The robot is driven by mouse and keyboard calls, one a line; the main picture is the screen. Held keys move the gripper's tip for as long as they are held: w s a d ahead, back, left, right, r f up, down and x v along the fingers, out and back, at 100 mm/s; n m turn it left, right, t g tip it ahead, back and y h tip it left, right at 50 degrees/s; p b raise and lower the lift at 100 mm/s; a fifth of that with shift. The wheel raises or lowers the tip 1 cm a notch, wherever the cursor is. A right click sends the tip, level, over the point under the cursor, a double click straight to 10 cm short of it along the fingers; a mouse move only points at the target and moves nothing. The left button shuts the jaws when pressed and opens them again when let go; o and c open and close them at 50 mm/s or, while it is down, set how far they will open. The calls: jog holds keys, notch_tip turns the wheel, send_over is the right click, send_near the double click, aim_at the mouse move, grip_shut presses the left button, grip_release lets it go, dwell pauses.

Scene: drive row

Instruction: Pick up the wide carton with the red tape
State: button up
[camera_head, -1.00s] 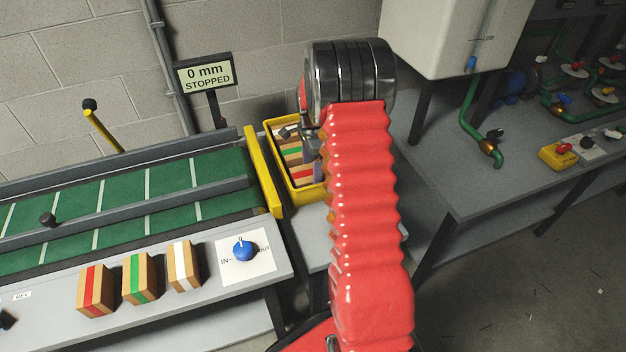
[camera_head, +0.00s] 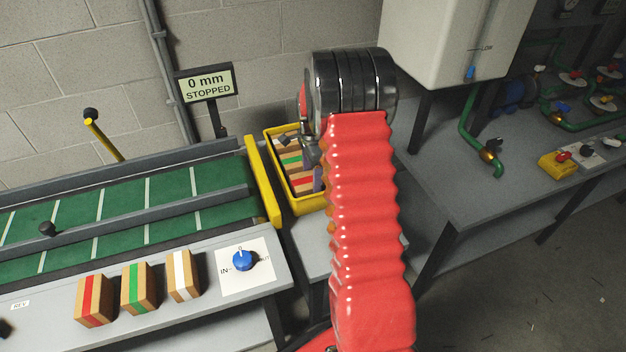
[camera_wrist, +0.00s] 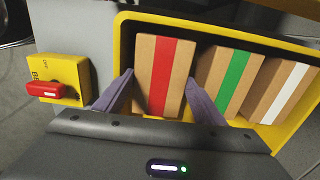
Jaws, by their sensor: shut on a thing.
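A wide carton with red tape (camera_wrist: 163,75) stands in a yellow crate (camera_wrist: 123,40), in the wrist view. My gripper (camera_wrist: 159,84) has one grey-purple finger on each side of this carton and is shut on it. The carton's lower end is hidden behind the gripper body. In the head view the gripper (camera_head: 313,160) is at the crate (camera_head: 271,165), partly hidden by my arm, and the red-taped carton (camera_head: 301,182) shows inside. A green-taped carton (camera_wrist: 229,80) and a white-taped carton (camera_wrist: 282,90) stand to its right in the wrist view.
Another red-taped (camera_head: 93,301), green-taped (camera_head: 139,288) and white-taped carton (camera_head: 184,276) stand on the bench by a blue knob (camera_head: 243,260). A green conveyor (camera_head: 120,215) lies left of the crate; its sign (camera_head: 207,83) reads 0 mm, stopped. A red switch (camera_wrist: 46,89) is beside the crate.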

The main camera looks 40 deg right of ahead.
notch_tip(320, 180, up, 9)
dwell(0.4)
dwell(0.5)
